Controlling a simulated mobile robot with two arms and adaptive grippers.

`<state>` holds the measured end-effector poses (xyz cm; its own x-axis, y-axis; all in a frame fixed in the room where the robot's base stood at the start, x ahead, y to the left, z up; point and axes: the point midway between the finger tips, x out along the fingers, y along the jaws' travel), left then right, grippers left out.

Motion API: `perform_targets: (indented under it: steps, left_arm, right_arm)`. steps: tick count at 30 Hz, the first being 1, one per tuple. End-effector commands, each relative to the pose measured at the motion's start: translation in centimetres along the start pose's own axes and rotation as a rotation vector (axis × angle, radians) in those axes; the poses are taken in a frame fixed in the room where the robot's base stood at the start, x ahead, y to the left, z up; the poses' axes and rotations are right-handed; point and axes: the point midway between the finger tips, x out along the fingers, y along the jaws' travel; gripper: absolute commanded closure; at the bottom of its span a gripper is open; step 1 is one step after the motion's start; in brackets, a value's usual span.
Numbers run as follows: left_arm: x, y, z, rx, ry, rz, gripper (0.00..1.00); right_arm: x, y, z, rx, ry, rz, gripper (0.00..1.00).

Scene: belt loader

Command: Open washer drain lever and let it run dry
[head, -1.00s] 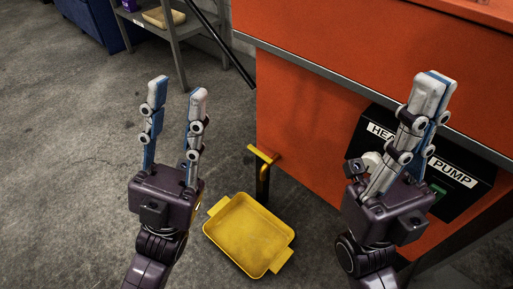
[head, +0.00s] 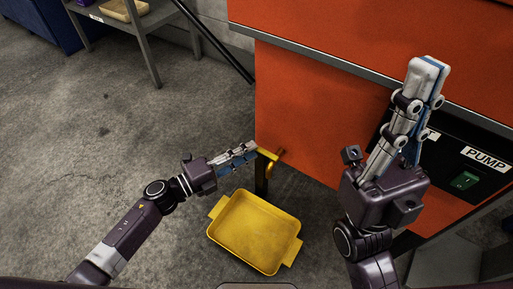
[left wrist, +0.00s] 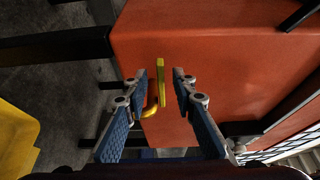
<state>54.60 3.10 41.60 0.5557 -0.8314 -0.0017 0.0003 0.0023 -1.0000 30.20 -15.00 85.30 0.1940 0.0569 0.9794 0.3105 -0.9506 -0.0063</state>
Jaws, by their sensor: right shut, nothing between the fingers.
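The yellow drain lever (head: 268,160) sticks out low on the orange washer's corner, above a yellow tray (head: 212,232) on the floor. My left gripper (head: 255,152) points right with its fingertips at the lever. In the left wrist view its fingers (left wrist: 160,76) are apart, with the yellow lever (left wrist: 161,72) showing between the tips. I cannot tell whether they touch it. My right gripper (head: 428,66) is shut and empty, pointing up in front of the washer. Whether water runs from the drain cannot be seen.
The orange washer wall (head: 310,110) fills the right side. A black box with a green switch (head: 465,181) and a "PUMP" label lies behind my right gripper. A grey shelf (head: 140,45) stands at the back left. The concrete floor at left is clear.

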Motion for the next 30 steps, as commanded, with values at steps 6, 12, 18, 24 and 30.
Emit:
perform_targets:
  steps: [6,12,18,24,30]
  left_arm:
    - [2.7,0.1,0.0,-0.001,0.000,-0.001,0.75]
    - [3.4,0.0,-0.1,-0.001,0.001,0.000,0.75]
    - [3.3,0.0,0.0,-0.002,0.000,-0.001,0.80]
    - [3.3,0.0,0.0,-0.002,0.000,-0.001,1.00]
    - [3.3,0.0,0.0,-0.002,0.000,0.000,1.00]
  right_arm:
    - [1.0,-0.1,-0.4,-0.005,0.048,-0.019,1.00]
    - [1.4,-0.1,-0.4,-0.007,0.059,-0.021,1.00]
    - [1.3,-0.1,-0.4,-0.007,0.059,-0.017,1.00]
    - [1.2,0.0,-0.3,-0.007,0.055,-0.016,1.00]
    - [1.2,0.0,-0.3,-0.007,0.053,-0.015,1.00]
